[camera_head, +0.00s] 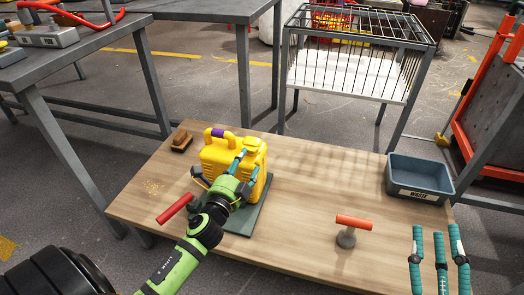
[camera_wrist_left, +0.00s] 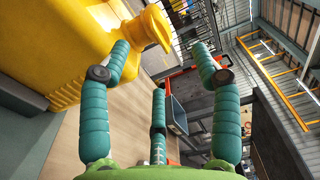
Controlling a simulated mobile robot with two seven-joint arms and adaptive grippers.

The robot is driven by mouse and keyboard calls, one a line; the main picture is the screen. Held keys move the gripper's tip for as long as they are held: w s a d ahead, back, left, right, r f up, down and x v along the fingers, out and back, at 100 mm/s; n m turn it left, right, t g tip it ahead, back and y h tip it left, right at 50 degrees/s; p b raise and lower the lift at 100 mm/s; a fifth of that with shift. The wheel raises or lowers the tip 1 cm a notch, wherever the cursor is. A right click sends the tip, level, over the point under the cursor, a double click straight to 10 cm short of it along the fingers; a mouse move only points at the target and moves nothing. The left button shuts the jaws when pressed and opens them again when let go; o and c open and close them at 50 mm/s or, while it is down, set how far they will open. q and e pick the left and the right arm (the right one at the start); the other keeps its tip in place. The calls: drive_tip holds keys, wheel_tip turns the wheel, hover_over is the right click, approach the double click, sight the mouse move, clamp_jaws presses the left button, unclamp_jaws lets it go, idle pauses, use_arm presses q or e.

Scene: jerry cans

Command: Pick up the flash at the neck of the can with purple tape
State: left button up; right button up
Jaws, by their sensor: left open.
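The yellow jerry can (camera_head: 215,158) stands upright on a dark green mat (camera_head: 238,222); purple tape (camera_head: 218,132) is wrapped on its handle. Its yellow neck piece (camera_head: 253,145) is at the top right and also shows in the left wrist view (camera_wrist_left: 150,28). I cannot tell the flash apart from the neck there. My left gripper (camera_head: 240,163) is open at the can's front, just below the neck. In the left wrist view, its spread fingers (camera_wrist_left: 160,55) have the neck beyond them, nearer the left finger; nothing is gripped. My right gripper (camera_head: 437,235) is open and empty at the lower right.
A blue-grey waste bin (camera_head: 420,180) sits at the table's right edge. A red-handled tool (camera_head: 353,221) stands on a grey base at the front. A red cylinder (camera_head: 175,208) lies left of the mat, a brown brush (camera_head: 181,141) behind it. The wooden table's (camera_head: 310,185) middle is clear.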

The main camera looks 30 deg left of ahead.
sight(250, 148)
use_arm(q)
drive_tip(key=w, duration=0.1)
drive_tip(key=w+a+b, duration=0.1)
drive_tip(key=w, duration=0.1)
drive_tip(key=w+a, duration=0.1)
drive_tip(key=w, duration=0.1)
drive_tip(key=shift+f, duration=0.15)
drive_tip(key=shift+w, duration=0.3)
drive_tip(key=c, duration=1.1)
use_arm(e)
drive_tip(key=s+a+r+n+t+y, duration=0.1)
drive_tip(key=s+r+t+y, duration=0.2)
drive_tip(key=s+r+y, duration=0.1)
wheel_tip(250, 148, up, 3)
drive_tip(key=shift+s+f+n+y, duration=0.1)
drive_tip(key=shift+s+n+y, duration=0.25)
drive_tip(key=shift+s, duration=0.25)
